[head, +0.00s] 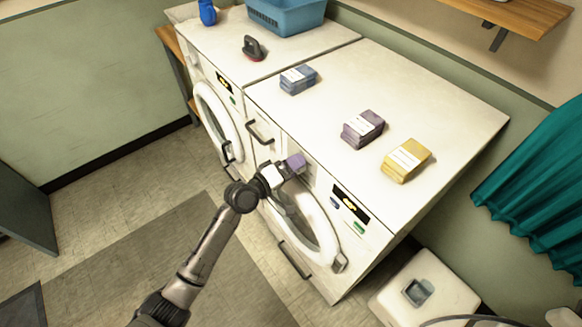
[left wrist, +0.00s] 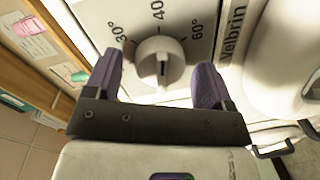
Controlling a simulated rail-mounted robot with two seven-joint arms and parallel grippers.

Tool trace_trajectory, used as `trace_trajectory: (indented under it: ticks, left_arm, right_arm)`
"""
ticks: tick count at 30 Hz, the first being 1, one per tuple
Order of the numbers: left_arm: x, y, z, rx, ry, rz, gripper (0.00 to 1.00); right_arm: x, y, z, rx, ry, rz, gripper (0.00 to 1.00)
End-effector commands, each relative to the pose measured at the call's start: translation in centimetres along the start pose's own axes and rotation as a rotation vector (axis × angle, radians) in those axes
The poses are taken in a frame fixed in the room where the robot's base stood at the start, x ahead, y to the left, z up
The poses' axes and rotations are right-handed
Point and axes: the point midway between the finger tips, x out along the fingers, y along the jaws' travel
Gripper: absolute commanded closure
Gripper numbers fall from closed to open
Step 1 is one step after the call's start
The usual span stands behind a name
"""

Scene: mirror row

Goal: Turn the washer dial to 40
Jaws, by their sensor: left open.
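The white round washer dial (left wrist: 160,62) shows in the left wrist view, with 30°, 40° and 60° printed around it on a grey panel. The 40 is at the top of the picture. A dark mark runs down the knob's face; I cannot tell which number it indicates. My left gripper (head: 294,164) is at the front panel of the right-hand washer (head: 440,115) in the head view, and hides the dial there. In the wrist view its purple fingers (left wrist: 160,72) are open, one on each side of the dial, with visible gaps. My right gripper is out of view.
The washer's round door (head: 328,238) is below the gripper, and a dark display (head: 350,203) is to its right. Blue, purple (head: 362,129) and yellow (head: 406,160) stacks lie on top. A second machine (head: 205,42) adjoins at left. The floor in front is clear.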

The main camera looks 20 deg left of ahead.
Motion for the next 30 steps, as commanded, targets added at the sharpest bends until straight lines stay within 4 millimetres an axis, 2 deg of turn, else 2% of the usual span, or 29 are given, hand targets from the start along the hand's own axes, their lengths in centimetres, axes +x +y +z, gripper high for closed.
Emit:
trace_trajectory:
  ticks: [5, 21, 30]
  left_arm:
    - [-0.9, -0.1, 0.0, 0.001, 0.000, -0.001, 0.24]
    - [-10.7, -0.2, 0.0, 0.003, 0.000, -0.002, 0.24]
    - [-13.5, -0.1, 0.0, 0.001, 0.000, 0.000, 0.24]
  right_arm:
    - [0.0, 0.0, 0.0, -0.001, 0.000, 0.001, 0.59]
    - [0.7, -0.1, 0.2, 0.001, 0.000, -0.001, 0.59]
    - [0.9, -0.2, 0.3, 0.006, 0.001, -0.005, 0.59]
